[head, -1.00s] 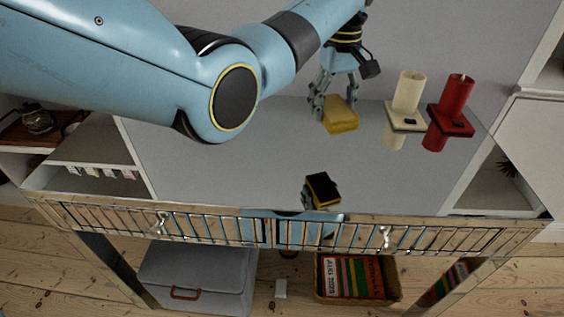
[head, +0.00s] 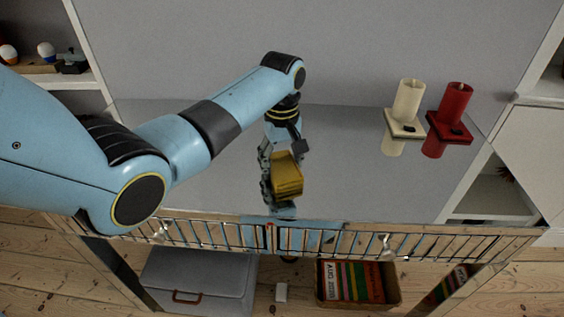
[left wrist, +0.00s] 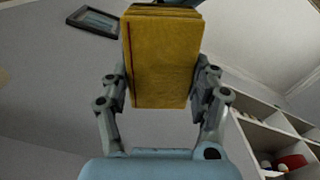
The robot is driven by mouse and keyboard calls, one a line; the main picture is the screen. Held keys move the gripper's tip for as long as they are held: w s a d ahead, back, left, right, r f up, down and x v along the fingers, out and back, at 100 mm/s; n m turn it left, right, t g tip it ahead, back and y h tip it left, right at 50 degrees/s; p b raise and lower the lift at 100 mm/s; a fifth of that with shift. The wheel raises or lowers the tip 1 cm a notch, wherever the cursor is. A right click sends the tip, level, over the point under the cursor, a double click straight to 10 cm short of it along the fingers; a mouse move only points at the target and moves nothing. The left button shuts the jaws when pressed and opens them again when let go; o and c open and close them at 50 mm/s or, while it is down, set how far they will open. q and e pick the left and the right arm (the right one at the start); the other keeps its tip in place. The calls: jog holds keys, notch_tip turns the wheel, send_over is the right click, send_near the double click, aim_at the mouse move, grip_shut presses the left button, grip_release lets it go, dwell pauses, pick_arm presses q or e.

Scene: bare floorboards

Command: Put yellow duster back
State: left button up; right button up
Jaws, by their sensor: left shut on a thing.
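The yellow duster (head: 287,176) is a thick, folded yellow block above the glossy tabletop (head: 350,180), left of the candles. My left gripper (head: 270,174) is shut on it and holds it raised, with its reflection just below. In the left wrist view the duster (left wrist: 160,62) sits upright between the two fingers of the left gripper (left wrist: 161,82). My right gripper is not in view.
A cream candle (head: 408,100) and a red candle (head: 455,103) stand in square holders at the right of the tabletop. Below are a grey box (head: 205,277) and a basket of books (head: 358,292). White shelves flank the table. The tabletop's middle right is clear.

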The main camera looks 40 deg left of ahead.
aim_at(282, 163)
pick_arm(q)
jog(key=o, duration=1)
jog(key=shift+f, duration=0.1)
jog(key=shift+o, duration=0.2)
notch_tip(282, 163, up, 12)
jog(key=p, duration=0.1)
